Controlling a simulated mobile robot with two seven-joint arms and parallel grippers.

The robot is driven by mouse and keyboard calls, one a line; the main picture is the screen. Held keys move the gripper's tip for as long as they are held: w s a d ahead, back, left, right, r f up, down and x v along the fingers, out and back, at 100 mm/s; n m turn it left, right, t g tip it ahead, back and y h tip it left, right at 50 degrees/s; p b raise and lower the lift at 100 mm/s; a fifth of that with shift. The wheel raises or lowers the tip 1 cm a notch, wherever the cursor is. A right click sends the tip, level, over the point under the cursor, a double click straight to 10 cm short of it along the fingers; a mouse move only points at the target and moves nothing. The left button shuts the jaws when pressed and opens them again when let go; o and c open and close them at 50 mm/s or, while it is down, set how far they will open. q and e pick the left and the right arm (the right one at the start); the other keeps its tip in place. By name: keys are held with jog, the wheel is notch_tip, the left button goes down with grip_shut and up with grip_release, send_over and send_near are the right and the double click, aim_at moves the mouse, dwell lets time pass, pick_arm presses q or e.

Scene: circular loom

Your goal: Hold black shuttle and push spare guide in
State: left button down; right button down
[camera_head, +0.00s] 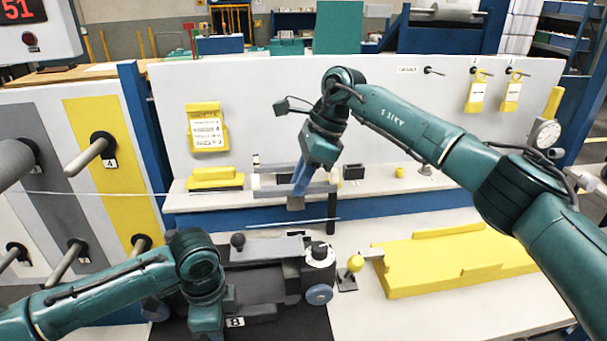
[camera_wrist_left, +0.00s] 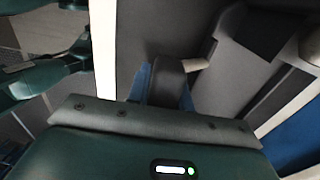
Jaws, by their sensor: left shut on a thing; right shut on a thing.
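My right gripper (camera_head: 298,190) points down at the shelf, shut on a small grey piece (camera_head: 295,203), probably the spare guide, beside a long grey bar. The contact is partly hidden.
A yellow tray-like block (camera_head: 450,262) lies on the right of the table. A yellow-knobbed stand (camera_head: 349,272) is right of the shuttle. The shelf (camera_head: 375,190) holds a yellow block (camera_head: 215,178) and a small black box (camera_head: 353,172). Pegs stick out at left.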

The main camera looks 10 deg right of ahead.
aim_at(301, 209)
jog(key=shift+f, duration=2.5)
jog(key=shift+f, duration=0.4)
jog(key=shift+f, duration=0.7)
jog(key=shift+f, duration=0.1)
jog(key=shift+f, duration=1.2)
jog(key=c, duration=1.2)
grip_release()
jog(key=shift+f, duration=0.15)
jog(key=v, duration=1.2)
